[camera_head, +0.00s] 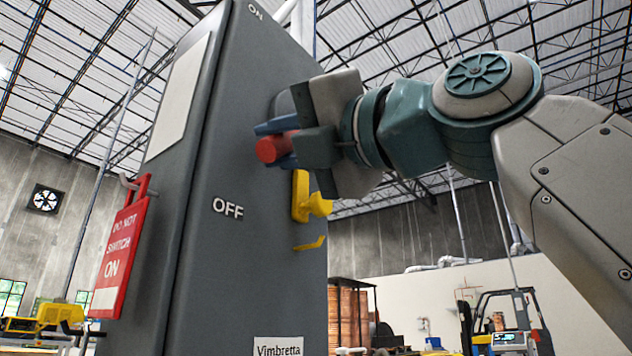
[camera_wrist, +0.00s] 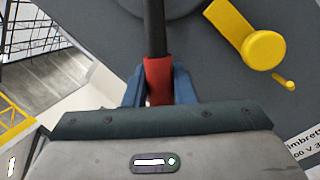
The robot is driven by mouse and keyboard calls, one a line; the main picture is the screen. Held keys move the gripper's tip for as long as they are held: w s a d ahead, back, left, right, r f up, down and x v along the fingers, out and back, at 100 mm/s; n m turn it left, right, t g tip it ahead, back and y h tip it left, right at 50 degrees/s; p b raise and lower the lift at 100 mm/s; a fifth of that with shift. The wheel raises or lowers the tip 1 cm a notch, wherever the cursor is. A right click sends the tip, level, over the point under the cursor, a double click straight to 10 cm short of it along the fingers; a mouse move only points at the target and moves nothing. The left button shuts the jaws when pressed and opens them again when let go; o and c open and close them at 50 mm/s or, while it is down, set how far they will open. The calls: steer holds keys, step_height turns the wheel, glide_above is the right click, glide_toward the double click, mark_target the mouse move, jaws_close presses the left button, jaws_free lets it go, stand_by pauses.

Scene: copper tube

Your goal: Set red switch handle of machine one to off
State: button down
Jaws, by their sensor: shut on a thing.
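The red switch handle (camera_head: 272,149) sticks out from the side of the grey machine cabinet (camera_head: 250,270). It sits below the ON label (camera_head: 255,11) and above the OFF label (camera_head: 228,208). My gripper (camera_head: 283,143) is shut on the handle, with a blue finger on each side of it. In the wrist view the red grip (camera_wrist: 158,80) lies between the blue fingers, and a dark lever runs on from it. The lever's pivot is largely hidden by my gripper in the head view.
A yellow latch (camera_head: 301,197) sticks out of the cabinet just below my gripper. A red "do not switch on" tag (camera_head: 117,260) hangs at the cabinet's left. A forklift (camera_head: 510,322) stands far back at right. Open room lies right of the cabinet.

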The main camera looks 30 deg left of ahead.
steer(key=shift+w+a+f, duration=0.1)
stand_by(0.3)
steer(key=c, duration=1.2)
jaws_free()
steer(key=shift+w, duration=0.1)
steer(key=shift+c, duration=0.2)
steer(key=b+v, duration=0.5)
steer(key=v, duration=0.9)
steer(key=shift+b, duration=0.35)
